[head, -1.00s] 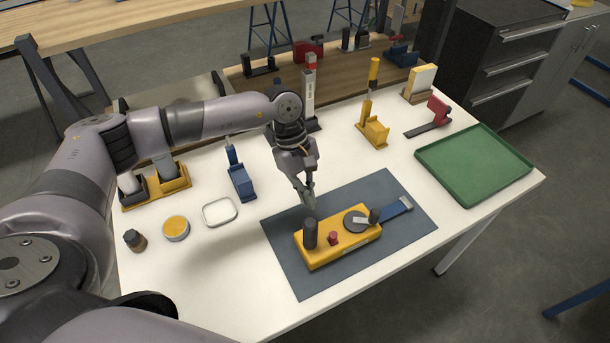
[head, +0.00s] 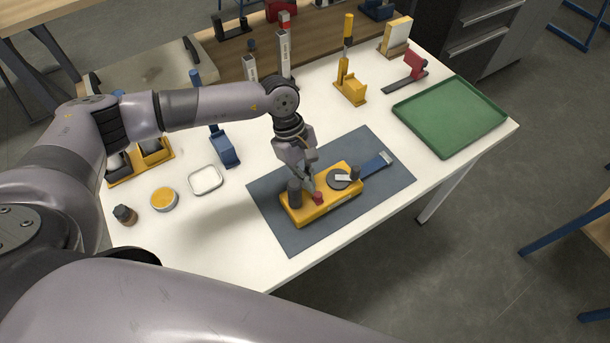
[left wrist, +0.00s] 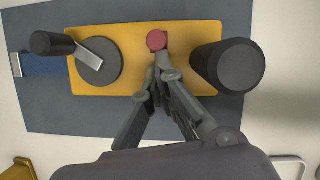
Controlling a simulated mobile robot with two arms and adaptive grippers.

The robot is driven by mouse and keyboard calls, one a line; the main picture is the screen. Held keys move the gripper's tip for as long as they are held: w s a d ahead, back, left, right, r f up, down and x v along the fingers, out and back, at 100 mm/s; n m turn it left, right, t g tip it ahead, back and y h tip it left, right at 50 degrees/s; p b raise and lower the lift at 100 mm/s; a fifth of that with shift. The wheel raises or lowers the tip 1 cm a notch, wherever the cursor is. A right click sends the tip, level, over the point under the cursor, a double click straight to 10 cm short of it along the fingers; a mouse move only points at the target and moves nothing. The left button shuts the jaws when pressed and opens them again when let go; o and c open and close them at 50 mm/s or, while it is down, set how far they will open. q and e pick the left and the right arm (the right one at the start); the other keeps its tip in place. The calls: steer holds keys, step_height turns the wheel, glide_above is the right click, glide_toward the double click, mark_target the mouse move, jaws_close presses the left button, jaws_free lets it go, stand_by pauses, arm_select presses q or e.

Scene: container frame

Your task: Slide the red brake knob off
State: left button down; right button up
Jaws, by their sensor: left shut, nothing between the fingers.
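The red brake knob (head: 318,198) is a small red cylinder near the front edge of a yellow block (head: 335,205), between a black upright post (head: 294,194) and a grey disc (head: 338,179) with a crank. In the left wrist view the knob (left wrist: 157,40) sits at the top centre, on the yellow block (left wrist: 190,38). My left gripper (head: 312,184) points down just behind the knob. Its fingers (left wrist: 155,82) are shut and empty, the tips very close to the knob; I cannot tell whether they touch it. My right gripper is not in view.
The block lies on a dark grey mat (head: 270,215), with a blue strap (head: 376,164) to its right. A green tray (head: 450,115) stands at the right. A white dish (head: 206,180) and a yellow-topped jar (head: 164,198) are at left. The table's front is clear.

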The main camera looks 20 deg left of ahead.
arm_select(q)
steer(key=shift+s+d+f, duration=0.15)
steer(key=shift+s+d, duration=0.2)
steer(key=shift+d, duration=0.05)
steer(key=shift+r, duration=0.2)
steer(key=v, duration=1.2)
steer(key=shift+d+f, duration=0.1)
